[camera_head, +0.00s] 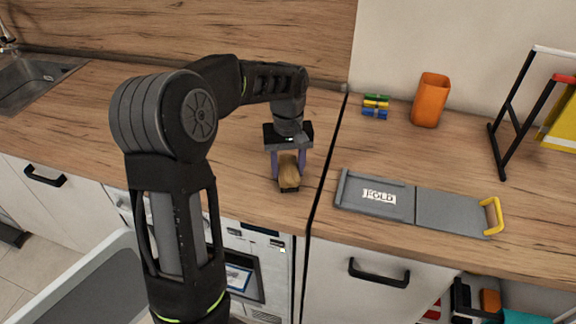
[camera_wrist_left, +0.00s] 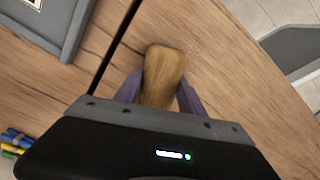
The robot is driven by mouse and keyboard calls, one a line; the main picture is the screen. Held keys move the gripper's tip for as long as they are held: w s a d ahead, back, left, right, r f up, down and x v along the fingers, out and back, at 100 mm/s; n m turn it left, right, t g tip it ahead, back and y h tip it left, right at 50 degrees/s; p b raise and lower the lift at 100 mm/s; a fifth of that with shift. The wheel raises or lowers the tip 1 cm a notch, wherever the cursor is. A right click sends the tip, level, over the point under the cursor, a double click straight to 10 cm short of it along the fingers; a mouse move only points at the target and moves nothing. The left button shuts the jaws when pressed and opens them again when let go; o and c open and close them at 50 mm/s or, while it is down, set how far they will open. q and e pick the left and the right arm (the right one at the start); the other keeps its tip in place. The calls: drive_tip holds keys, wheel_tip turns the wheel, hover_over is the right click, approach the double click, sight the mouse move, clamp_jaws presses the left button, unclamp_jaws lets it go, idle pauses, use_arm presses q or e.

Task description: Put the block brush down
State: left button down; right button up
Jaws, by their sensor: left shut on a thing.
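The block brush (camera_head: 289,173) has a wooden back with a dark underside. It is between the fingers of my left gripper (camera_head: 288,168), which is shut on it near the front edge of the oak worktop. In the left wrist view, the brush's wooden back (camera_wrist_left: 163,75) points away from the gripper (camera_wrist_left: 158,92), with a purple finger on each side. I cannot tell whether its underside touches the worktop. My right gripper is not in view.
A grey folding board (camera_head: 415,205) with a yellow handle lies to the right, past a dark seam in the worktop. Behind it are an orange cup (camera_head: 430,100), several coloured clips (camera_head: 375,106) and a black rack (camera_head: 508,115). The worktop left of the arm is clear up to the sink (camera_head: 30,82).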

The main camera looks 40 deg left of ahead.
sight(288, 166)
use_arm(q)
drive_tip(key=shift+f, duration=0.2)
drive_tip(key=c, duration=0.7)
unclamp_jaws()
drive_tip(key=shift+r, duration=0.1)
wheel_tip(288, 166, up, 12)
drive_tip(key=shift+r, duration=0.15)
idle(0.4)
